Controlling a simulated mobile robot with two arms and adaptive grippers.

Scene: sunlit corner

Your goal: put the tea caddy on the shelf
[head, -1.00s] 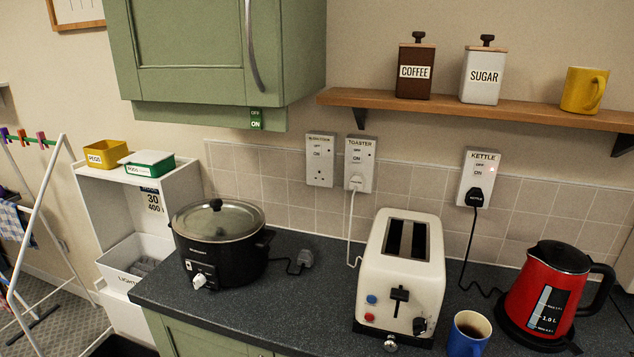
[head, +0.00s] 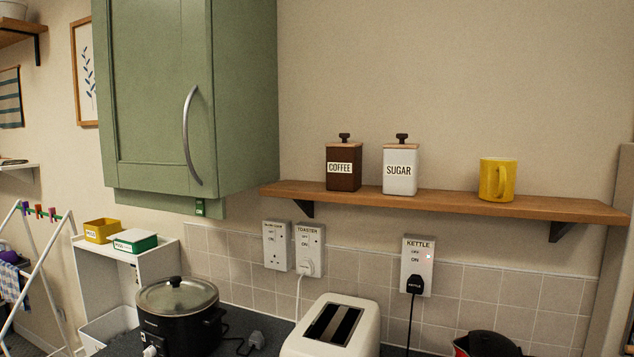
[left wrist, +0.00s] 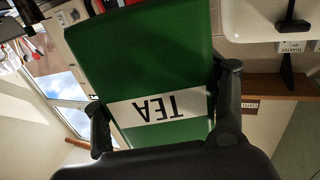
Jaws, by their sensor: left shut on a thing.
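The green tea caddy (left wrist: 150,60) with a white TEA label fills the middle of the left wrist view, its lettering upside down there. My left gripper (left wrist: 165,120) is shut on it, one finger on each side. Neither the caddy nor my grippers show in the head view. The wooden shelf (head: 440,201) is on the wall in the head view. On it stand the brown coffee caddy (head: 343,167), the white sugar caddy (head: 400,168) and a yellow mug (head: 497,179).
The shelf is bare between the sugar caddy and the mug, and right of the mug. A green wall cabinet (head: 150,95) hangs left of the shelf. Below are a slow cooker (head: 178,315), a toaster (head: 335,328) and a red kettle (head: 487,344).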

